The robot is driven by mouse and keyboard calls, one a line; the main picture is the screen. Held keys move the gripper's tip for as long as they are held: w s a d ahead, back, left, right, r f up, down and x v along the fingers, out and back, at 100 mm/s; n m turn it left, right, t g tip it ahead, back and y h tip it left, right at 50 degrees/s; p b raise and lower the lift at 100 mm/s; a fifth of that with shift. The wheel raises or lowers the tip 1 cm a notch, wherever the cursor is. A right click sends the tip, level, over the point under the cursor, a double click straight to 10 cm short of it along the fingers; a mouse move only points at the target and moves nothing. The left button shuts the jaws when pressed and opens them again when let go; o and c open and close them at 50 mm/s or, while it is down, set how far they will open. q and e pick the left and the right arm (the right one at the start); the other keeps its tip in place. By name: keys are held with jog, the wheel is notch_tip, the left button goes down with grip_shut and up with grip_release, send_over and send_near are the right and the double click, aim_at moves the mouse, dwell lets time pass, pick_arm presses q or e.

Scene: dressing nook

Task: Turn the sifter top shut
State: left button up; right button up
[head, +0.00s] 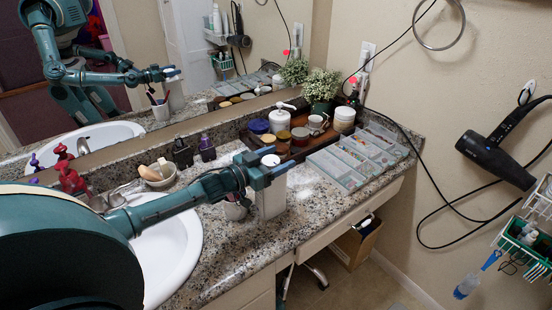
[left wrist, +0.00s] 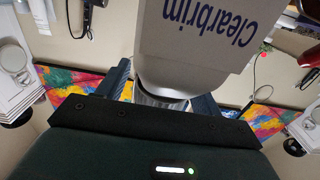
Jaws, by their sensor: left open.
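A whitish container (head: 271,203) stands on the granite counter, right of the basin. Its pale round top (head: 270,160) shows at my left gripper (head: 268,174). In the left wrist view the container (left wrist: 200,30) is upside down in the picture, with "Clearbrim" in dark letters. Its rounded grey top (left wrist: 165,82) sits between the two fingers of my left gripper (left wrist: 162,98). The fingers are open, one on each side of the top; I cannot tell whether either touches it. Whether the sifter holes are open or covered is hidden. My right gripper is not in view.
A grey compartment organizer (head: 342,167) lies right of the container. Behind it, a brown tray holds several jars, including a white one (head: 279,120), near a potted plant (head: 321,86). The white basin (head: 180,240) lies under my left arm. A hair dryer (head: 495,155) hangs on the wall.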

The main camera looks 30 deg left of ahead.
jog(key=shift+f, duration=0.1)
pick_arm(q)
jog(key=c, duration=1)
jog(key=shift+m+h+b, duration=0.3)
jog(key=shift+b, duration=0.05)
jog(key=shift+g+h, duration=0.3)
jog(key=shift+h, duration=0.1)
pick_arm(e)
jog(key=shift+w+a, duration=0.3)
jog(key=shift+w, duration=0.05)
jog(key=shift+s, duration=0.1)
pick_arm(q)
jog(key=o, duration=1)
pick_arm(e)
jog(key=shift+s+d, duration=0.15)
